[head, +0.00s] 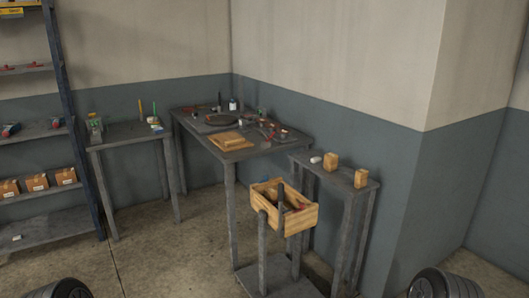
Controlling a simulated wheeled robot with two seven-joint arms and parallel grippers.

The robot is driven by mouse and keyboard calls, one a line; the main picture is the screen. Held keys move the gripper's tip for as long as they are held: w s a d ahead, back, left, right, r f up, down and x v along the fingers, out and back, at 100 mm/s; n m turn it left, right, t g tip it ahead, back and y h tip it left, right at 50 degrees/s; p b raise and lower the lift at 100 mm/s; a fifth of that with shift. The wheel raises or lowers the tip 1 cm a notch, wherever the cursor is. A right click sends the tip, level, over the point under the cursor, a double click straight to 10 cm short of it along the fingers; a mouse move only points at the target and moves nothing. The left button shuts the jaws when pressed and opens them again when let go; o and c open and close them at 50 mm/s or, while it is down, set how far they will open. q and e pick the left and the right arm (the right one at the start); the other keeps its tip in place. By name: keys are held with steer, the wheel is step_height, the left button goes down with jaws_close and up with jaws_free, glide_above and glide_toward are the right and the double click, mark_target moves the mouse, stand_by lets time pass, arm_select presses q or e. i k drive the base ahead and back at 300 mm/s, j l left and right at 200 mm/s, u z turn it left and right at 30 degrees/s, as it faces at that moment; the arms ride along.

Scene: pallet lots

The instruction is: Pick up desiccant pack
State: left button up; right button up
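No thing here can be named the desiccant pack for certain. A small white object (316,159) lies at the left end of the low grey side table, beside two tan blocks. Another small white piece (16,238) lies on the bottom shelf at the far left. Both are too small to identify. Dark rounded parts of my own body show at the bottom left and bottom right edges. Neither of my grippers can be made out.
A grey workbench (202,139) in the corner holds tools and a wooden board. A wooden crate (293,219) stands in front of the side table (347,180). A smaller table (128,133) and a shelf rack (40,133) stand left. The floor in front is clear.

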mark_target(316, 160)
steer(key=i+l, duration=0.2)
steer(key=l, duration=0.2)
steer(key=i+l, duration=0.15)
steer(key=l, duration=0.2)
steer(key=i+l, duration=0.2)
steer(key=l, duration=0.2)
steer(key=i+l, duration=0.2)
steer(key=l, duration=0.2)
steer(key=i+j+z, duration=0.3)
steer(key=i+j, duration=0.15)
steer(key=j, duration=0.25)
steer(key=i+j+z, duration=0.2)
steer(key=j, duration=0.15)
steer(key=i+j+z, duration=0.15)
steer(key=j, duration=0.25)
